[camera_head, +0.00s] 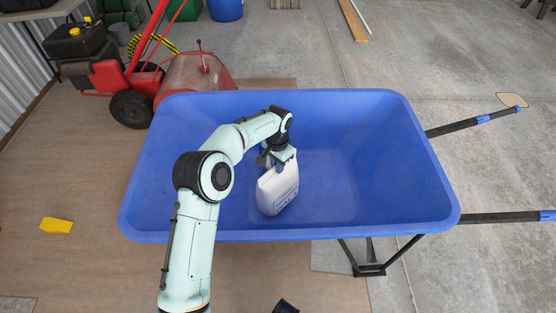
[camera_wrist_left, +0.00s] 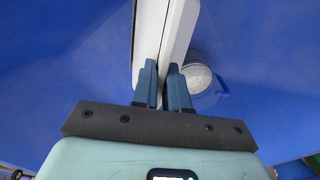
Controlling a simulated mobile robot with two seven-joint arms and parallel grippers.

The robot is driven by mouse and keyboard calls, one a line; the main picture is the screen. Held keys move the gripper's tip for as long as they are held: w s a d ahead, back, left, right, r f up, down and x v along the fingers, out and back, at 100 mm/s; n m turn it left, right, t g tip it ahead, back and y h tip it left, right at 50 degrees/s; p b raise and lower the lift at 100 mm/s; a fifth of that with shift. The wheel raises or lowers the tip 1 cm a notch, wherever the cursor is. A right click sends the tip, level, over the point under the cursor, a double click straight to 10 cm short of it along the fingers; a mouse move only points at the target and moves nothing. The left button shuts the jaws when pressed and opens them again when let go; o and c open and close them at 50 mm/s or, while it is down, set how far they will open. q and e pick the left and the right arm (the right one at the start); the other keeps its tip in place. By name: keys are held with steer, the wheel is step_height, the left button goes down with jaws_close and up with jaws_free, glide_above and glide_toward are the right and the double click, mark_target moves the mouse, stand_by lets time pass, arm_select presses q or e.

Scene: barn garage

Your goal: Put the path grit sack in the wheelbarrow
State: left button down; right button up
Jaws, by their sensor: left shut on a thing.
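A white, boxy, upright thing with faint print, which I take as the path grit sack (camera_head: 278,190), is inside the blue wheelbarrow (camera_head: 375,215), near its front wall. My left gripper (camera_head: 281,160) is shut on its top edge. In the left wrist view the fingers (camera_wrist_left: 161,85) pinch the white edge of the sack (camera_wrist_left: 178,35). The wheelbarrow's blue floor fills the background there. Whether the sack's bottom touches the wheelbarrow floor I cannot tell. My right gripper is not clearly seen.
A round thing with pale grey contents (camera_wrist_left: 197,78) shows beyond the fingers. A red machine (camera_head: 190,80) stands behind the wheelbarrow at left. A yellow block (camera_head: 56,225) lies on the floor at left. Two handles (camera_head: 475,122) stick out at right. Open concrete lies to the right.

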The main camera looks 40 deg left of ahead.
arm_select(q)
steer(key=shift+w+f, duration=0.1)
steer(key=shift+f, duration=1.45)
arm_select(e)
steer(key=shift+w+d+f, duration=0.2)
steer(key=shift+w+f, duration=0.2)
steer(key=shift+w, duration=0.05)
arm_select(q)
steer(key=shift+f, duration=0.1)
steer(key=c, duration=1.6)
jaws_free()
steer(key=shift+f+b, duration=0.25)
steer(key=shift+b, duration=0.05)
steer(key=o, duration=0.5)
steer(key=shift+c, duration=0.2)
arm_select(e)
steer(key=shift+w, duration=0.1)
